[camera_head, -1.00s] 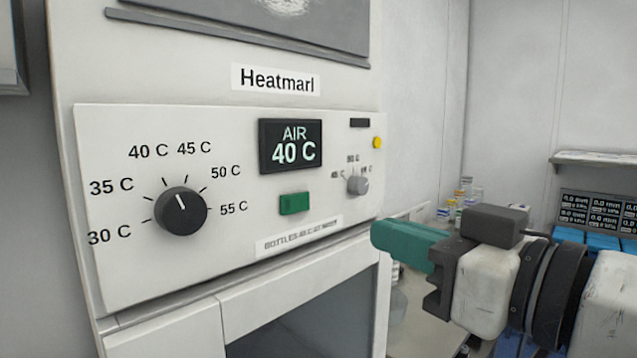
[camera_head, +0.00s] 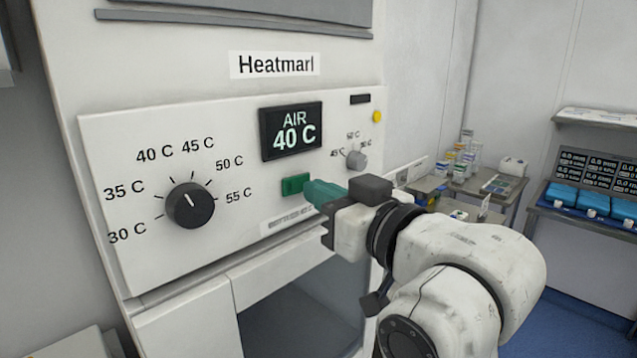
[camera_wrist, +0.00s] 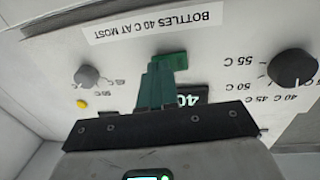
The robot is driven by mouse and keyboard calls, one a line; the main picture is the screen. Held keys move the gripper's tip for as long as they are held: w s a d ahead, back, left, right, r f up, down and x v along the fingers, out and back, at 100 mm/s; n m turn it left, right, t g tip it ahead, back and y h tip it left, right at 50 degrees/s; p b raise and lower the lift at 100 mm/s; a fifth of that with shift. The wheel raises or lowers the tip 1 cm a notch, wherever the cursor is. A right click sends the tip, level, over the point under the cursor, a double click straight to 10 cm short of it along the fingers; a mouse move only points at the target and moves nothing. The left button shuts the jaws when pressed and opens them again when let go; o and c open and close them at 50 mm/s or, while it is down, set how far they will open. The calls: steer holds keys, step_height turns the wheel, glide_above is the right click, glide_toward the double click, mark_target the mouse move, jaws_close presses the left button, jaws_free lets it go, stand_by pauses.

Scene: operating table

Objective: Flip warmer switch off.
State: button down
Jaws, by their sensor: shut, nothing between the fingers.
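The warmer's white control panel (camera_head: 120,240) fills the left of the head view. Its green switch (camera_head: 295,184) sits below the black display (camera_head: 291,131), which is lit and reads AIR 40 C. My gripper (camera_head: 308,190) has green fingers, shut and empty, with the tips just right of the switch. In the wrist view, which is upside down, the gripper fingers (camera_wrist: 154,86) reach to the green switch (camera_wrist: 172,61) and partly overlap it. I cannot tell whether they touch it.
A large black dial (camera_head: 190,205) is left of the switch and a small grey knob (camera_head: 357,160) is to its upper right. A yellow button (camera_head: 377,117) is above the knob. A side table (camera_head: 432,184) with bottles stands behind on the right.

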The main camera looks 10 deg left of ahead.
steer(key=shift+w+a, duration=0.35)
steer(key=shift+w, duration=0.15)
stand_by(0.4)
